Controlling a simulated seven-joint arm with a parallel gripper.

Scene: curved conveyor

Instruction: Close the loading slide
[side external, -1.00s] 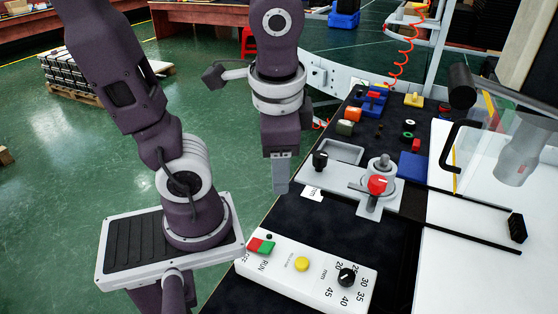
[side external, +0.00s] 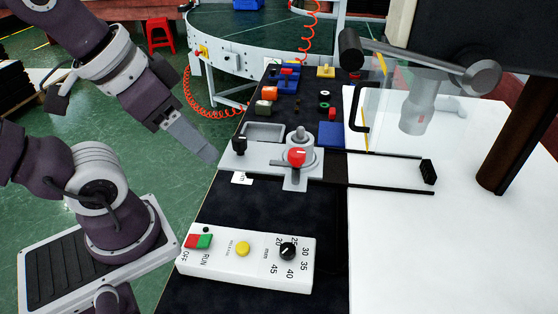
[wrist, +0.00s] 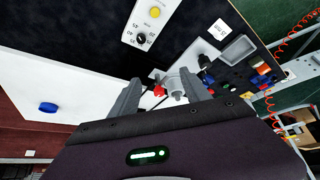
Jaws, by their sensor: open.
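The loading slide appears to be the grey fixture plate (side external: 262,168) with two dark rails (side external: 385,187) running right to a black end block (side external: 428,172). The rails stand extended over the white surface. A red knob (side external: 297,157) sits on the fixture and also shows in the wrist view (wrist: 159,91). My gripper (side external: 210,155) hangs above and left of the fixture, tilted down to the right, apart from everything. In the wrist view its two fingers (wrist: 162,90) are spread, with nothing held.
A white control box (side external: 215,264) with buttons and a dial lies at the front. A clear guard with a black handle (side external: 361,108) stands behind the rails. Small coloured parts lie at the back of the black mat. The white surface (side external: 400,250) in front of the rails is clear.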

